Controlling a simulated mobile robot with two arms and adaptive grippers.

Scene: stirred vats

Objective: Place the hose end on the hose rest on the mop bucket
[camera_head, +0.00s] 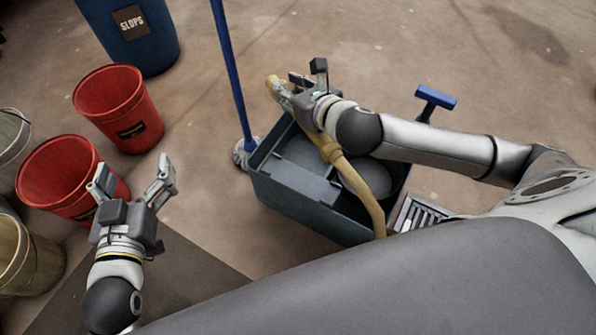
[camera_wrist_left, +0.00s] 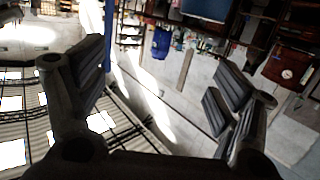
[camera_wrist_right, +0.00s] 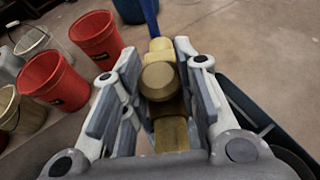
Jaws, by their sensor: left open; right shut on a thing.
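My right gripper (camera_head: 283,92) is shut on the tan hose end (camera_head: 273,82), above the far left edge of the mop bucket (camera_head: 298,190). In the right wrist view the brass-coloured hose end (camera_wrist_right: 158,80) sits between the finger pads. The hose (camera_head: 362,190) runs from under the gripper across the bucket and down past its near side. I cannot clearly make out the hose rest; my right arm covers part of the bucket. My left gripper (camera_head: 132,180) is open and empty, left of the bucket; no task object shows in the left wrist view.
A mop with a blue handle (camera_head: 231,75) stands against the bucket's left corner. A blue T-shaped handle (camera_head: 436,97) rises behind my right arm. Red buckets (camera_head: 118,108) and a blue slops barrel (camera_head: 130,38) stand left. A floor grate (camera_head: 420,214) lies right of the bucket.

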